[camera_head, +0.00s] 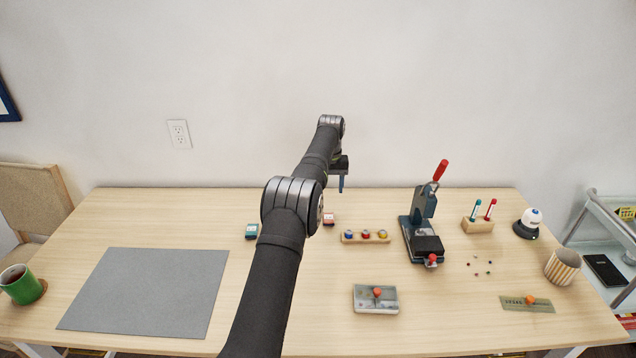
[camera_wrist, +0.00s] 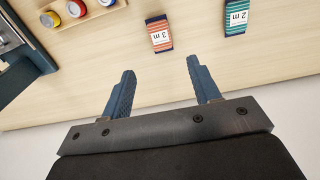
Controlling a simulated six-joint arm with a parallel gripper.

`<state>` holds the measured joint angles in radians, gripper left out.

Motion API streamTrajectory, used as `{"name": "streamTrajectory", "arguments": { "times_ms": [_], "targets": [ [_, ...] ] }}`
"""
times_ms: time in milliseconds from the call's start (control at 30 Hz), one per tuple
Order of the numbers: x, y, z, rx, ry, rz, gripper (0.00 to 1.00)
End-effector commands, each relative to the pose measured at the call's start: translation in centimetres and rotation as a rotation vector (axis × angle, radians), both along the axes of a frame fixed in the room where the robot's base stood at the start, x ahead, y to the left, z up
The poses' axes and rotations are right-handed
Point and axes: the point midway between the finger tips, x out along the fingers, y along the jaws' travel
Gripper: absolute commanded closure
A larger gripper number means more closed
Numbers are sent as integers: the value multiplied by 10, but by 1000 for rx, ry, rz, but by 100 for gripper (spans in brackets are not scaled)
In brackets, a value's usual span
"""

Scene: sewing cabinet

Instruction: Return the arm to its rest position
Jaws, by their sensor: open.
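My arm stretches from the bottom of the head view over the table towards the back wall. My gripper (camera_head: 341,186) hangs above the table's back edge, pointing down, apart from everything. In the wrist view its two blue fingers stand wide apart with nothing between them (camera_wrist: 158,92). The same orange block (camera_head: 328,219) and teal block (camera_head: 251,231) show on the table in the head view, on either side of my arm.
A press with a red handle (camera_head: 422,226) stands right of my arm, beside a wooden holder of colored spools (camera_head: 365,237). A pen stand (camera_head: 478,225), white-topped device (camera_head: 527,224), striped cup (camera_head: 562,266) and grey tray (camera_head: 376,299) stand nearby. The grey mat (camera_head: 148,292) is bare.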

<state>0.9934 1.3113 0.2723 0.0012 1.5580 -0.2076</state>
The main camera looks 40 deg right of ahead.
Motion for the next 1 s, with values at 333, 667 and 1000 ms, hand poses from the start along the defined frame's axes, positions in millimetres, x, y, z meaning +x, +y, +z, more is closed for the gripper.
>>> {"name": "streamTrajectory", "arguments": {
  "times_ms": [333, 667, 1000],
  "targets": [
    [0, 1, -39, 3, 1, 0, 44],
    [0, 1, -106, 3, 1, 0, 44],
    [0, 0, -93, -1, -1, 0, 44]
  ]
}}
